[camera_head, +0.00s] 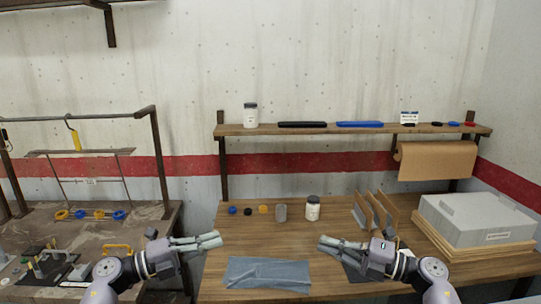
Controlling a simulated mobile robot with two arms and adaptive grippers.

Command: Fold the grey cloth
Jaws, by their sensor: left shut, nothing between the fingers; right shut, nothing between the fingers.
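The grey cloth (267,273) lies on the wooden table near its front edge, a flat, wide strip with slight wrinkles. My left gripper (218,239) is shut and empty, above the left side of the table, up and left of the cloth in the picture. My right gripper (322,244) is shut and empty, up and right of the cloth. Neither gripper appears to touch the cloth. A dark flat thing (355,273) lies partly hidden under my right gripper; I cannot tell what it is.
A grey cup (281,212), a white jar (313,208) and small coloured caps (248,211) stand behind the cloth. An upright divider rack (375,211) and a large grey box (478,218) are at right. A shelf (350,129) hangs above. The table between the grippers is clear.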

